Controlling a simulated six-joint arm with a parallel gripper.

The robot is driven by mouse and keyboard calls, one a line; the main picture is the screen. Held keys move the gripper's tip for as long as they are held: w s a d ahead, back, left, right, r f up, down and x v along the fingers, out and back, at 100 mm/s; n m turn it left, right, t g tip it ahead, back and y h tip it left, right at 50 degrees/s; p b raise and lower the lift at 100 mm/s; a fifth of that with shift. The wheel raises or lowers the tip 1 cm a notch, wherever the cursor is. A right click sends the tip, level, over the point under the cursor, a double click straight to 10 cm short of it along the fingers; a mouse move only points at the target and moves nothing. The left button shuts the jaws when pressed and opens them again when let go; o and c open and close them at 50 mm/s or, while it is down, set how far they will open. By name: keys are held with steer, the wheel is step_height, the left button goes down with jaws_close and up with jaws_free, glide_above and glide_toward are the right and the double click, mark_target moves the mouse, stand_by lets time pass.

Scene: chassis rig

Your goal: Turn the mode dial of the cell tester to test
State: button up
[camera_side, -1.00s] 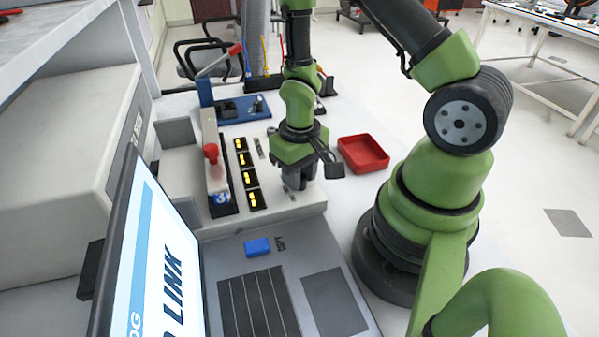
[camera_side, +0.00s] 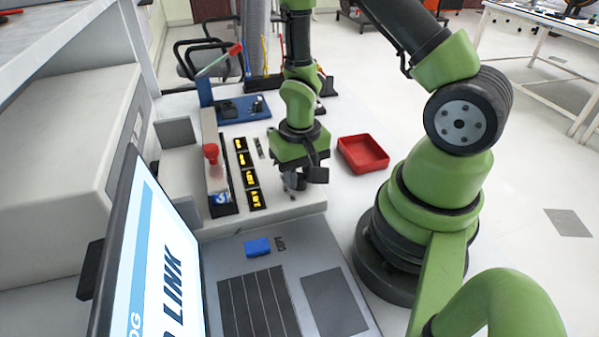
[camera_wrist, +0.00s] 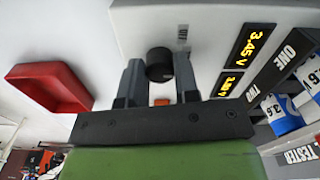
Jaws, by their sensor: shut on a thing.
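The cell tester (camera_side: 280,217) is a pale housing in the middle of the side view, with a column of yellow-lit displays (camera_side: 249,178). Its mode dial (camera_wrist: 159,62) is a black round knob in the wrist view, near the displays (camera_wrist: 256,45). My gripper (camera_wrist: 159,80) has one grey finger on each side of the dial and is shut on it. In the side view, my gripper (camera_side: 294,183) points down at the tester's right part and hides the dial. The dial's setting marks cannot be read.
A red tray (camera_side: 363,153) lies right of the tester. Cells (camera_wrist: 283,115) sit in labelled bays. A laptop (camera_side: 160,255) with a blue block (camera_side: 257,247) is in front. A blue fixture (camera_side: 240,108) stands behind.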

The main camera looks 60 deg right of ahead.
steer(key=o, duration=0.9)
steer(key=shift+o, duration=0.2)
steer(key=shift+r, duration=0.15)
step_height(320, 180, up, 10)
step_height(320, 180, up, 10)
steer(key=f+n+t, duration=0.1)
steer(key=t, duration=0.2)
glide_above(300, 176)
steer(key=s+a, duration=0.1)
steer(key=a, duration=0.2)
steer(key=s+a+r+n+t+y, duration=0.2)
steer(key=s+a+r+t, duration=0.2)
steer(key=s+r, duration=0.2)
step_height(300, 176, up, 2)
steer(key=shift+s+r, duration=0.1)
steer(key=shift+s, duration=0.15)
